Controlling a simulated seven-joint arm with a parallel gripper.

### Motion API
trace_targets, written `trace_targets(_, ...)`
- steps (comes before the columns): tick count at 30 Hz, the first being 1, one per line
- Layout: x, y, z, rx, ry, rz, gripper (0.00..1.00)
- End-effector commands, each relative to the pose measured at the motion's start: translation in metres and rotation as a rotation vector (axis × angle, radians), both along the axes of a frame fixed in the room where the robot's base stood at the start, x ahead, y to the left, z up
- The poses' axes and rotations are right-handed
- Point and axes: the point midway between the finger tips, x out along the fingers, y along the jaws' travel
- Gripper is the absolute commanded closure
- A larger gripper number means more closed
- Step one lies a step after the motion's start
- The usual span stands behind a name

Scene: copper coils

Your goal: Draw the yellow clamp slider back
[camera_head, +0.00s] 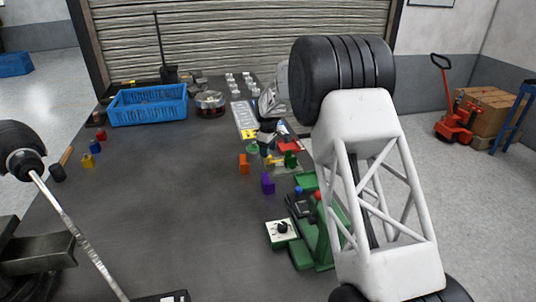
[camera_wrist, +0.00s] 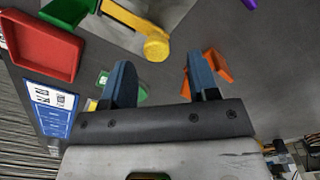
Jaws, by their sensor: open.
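The yellow clamp slider (camera_wrist: 157,46) shows at the top of the wrist view as a yellow bar with a round knob end, running to a green block (camera_wrist: 66,10). In the head view my gripper (camera_head: 267,149) hangs just by the clamp.
A red tray (camera_wrist: 43,46), a blue-and-white card (camera_wrist: 50,105) and an orange piece (camera_wrist: 217,66) surround the gripper. A purple piece (camera_head: 267,183) and a green machine (camera_head: 322,237) stand nearer. A blue crate (camera_head: 148,106) is at the back left. The table's middle is clear.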

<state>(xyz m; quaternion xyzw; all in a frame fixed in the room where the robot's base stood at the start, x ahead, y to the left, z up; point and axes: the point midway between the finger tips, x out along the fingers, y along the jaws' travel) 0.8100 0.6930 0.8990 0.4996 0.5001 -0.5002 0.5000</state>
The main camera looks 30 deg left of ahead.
Motion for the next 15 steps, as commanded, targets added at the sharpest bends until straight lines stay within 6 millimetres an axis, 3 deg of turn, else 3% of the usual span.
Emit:
trace_targets(9, 0.000, 0.001, 0.040, 0.002, -0.002, 0.000, 0.46)
trace_targets(15, -0.001, 0.001, 0.050, 0.001, 0.000, 0.001, 0.46)
